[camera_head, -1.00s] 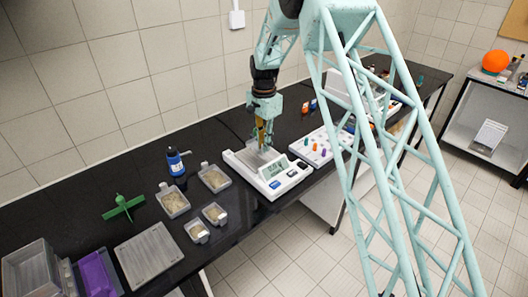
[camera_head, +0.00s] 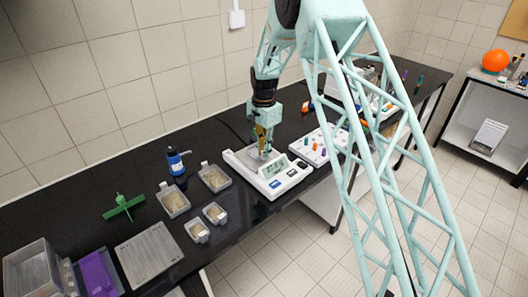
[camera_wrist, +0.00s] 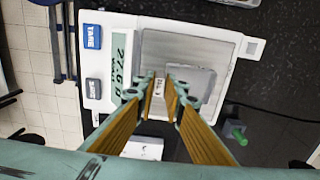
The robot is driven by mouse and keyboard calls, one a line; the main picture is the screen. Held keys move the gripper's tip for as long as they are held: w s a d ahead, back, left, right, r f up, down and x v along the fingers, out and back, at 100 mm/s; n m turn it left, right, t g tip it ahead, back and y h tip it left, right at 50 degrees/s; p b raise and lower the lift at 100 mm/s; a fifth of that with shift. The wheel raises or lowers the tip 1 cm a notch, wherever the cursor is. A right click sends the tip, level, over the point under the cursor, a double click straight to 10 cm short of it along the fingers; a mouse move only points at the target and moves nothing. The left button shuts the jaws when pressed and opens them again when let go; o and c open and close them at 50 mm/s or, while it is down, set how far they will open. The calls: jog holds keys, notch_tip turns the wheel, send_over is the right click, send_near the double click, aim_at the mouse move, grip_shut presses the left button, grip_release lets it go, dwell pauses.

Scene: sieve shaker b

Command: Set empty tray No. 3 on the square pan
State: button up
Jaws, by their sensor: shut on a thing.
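The white balance (camera_head: 280,182) stands on the black bench, with its square metal pan (camera_wrist: 200,48) at the right in the wrist view. Its display (camera_wrist: 118,65) shows digits that seem to read 27.6. A small clear-grey tray (camera_wrist: 193,80) is over the pan and looks empty; I cannot tell whether it rests on the pan or hangs just above it. A white label (camera_wrist: 160,85) marked with a number, seemingly No. 3, is at its gripped end. My gripper (camera_wrist: 160,88) is shut on this end; it also shows above the pan in the head view (camera_head: 264,150).
Several trays of grainy material (camera_head: 173,203) stand left of the balance, near a blue bottle (camera_head: 176,162) and a green object (camera_head: 123,206). A grey plate (camera_head: 149,256) and purple block (camera_head: 96,273) lie farther left. A white rack with coloured pieces (camera_head: 318,150) stands right of the balance.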

jog(key=o, duration=0.7)
jog(key=shift+c, duration=0.2)
jog(key=shift+r, duration=0.2)
notch_tip(320, 180, up, 12)
dwell(1.1)
